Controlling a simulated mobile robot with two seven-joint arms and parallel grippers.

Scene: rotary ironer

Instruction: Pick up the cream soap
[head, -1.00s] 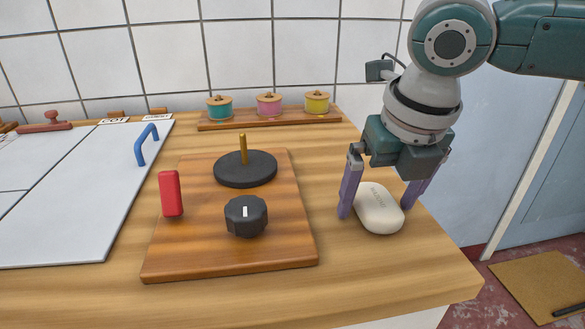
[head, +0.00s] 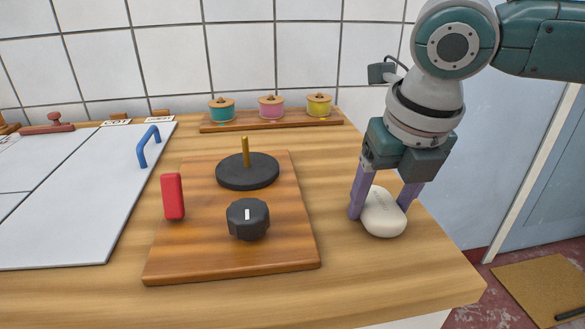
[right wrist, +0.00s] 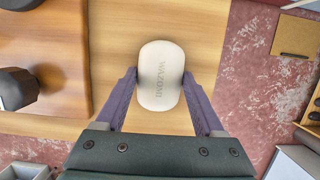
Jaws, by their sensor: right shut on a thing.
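The cream soap (head: 384,216) is a rounded bar at the right end of the wooden table. Its top carries stamped lettering, which shows in the right wrist view (right wrist: 160,75). My right gripper (head: 381,208) points down, with its purple fingers on both sides of the soap, shut on it. In the right wrist view the fingertips (right wrist: 160,80) touch the left and right sides of the bar. The soap appears to rest on the table; I see no clear gap under it. My left gripper is not in view.
Left of the soap is a wooden board (head: 285,250) with a black knob (head: 247,219), a red handle (head: 172,197) and a black disc (head: 247,171) with a brass peg. A rack (head: 270,124) of thread spools stands behind. The table's right edge is close to the soap.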

